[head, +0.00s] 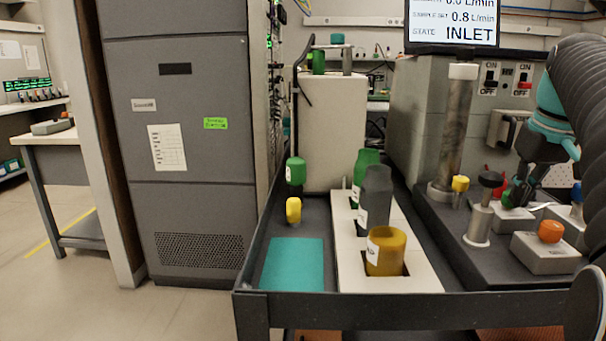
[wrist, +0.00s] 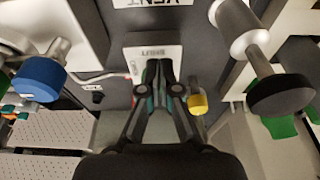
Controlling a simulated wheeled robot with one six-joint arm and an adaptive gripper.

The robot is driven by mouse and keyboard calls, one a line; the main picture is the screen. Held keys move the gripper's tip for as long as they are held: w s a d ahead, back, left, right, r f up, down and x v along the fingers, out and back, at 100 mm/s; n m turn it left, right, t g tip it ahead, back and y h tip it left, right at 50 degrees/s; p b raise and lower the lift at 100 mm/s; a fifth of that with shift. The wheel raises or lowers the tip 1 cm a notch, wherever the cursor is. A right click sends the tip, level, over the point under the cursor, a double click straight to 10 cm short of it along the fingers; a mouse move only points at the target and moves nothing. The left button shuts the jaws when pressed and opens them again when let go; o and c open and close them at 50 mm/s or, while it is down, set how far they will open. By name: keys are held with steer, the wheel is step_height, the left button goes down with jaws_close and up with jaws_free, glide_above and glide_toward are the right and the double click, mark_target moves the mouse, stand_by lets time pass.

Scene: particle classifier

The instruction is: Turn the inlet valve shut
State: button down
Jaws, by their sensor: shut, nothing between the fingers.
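My gripper (wrist: 159,68) is shut and empty in the wrist view, its fingertips together over a pale valve plate (wrist: 172,52) marked SHUT, with a second mark at its left that is hard to read. The fingers cover the middle of the plate, so any handle there and its angle are hidden. I cannot tell whether the tips touch it. In the head view my gripper (head: 513,192) points down among the valve blocks at the right. A pale block (head: 510,221) lies below it. No label there names the inlet valve, but the screen (head: 452,20) reads STATE INLET.
Close around the gripper in the wrist view stand a blue knob (wrist: 38,79), a yellow knob (wrist: 197,104) and a black knob (wrist: 280,95). In the head view an orange knob (head: 550,231) stands in front. Bottles fill the pale rack (head: 405,280) to the left.

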steer(key=shift+w+a, duration=0.1)
steer(key=shift+a, duration=0.1)
stand_by(0.6)
steer(key=shift+s+a, duration=0.2)
steer(key=shift+s, duration=0.15)
steer(key=w+v, duration=0.1)
steer(key=v, duration=0.5)
steer(key=shift+w, duration=0.25)
steer(key=shift+r, duration=0.1)
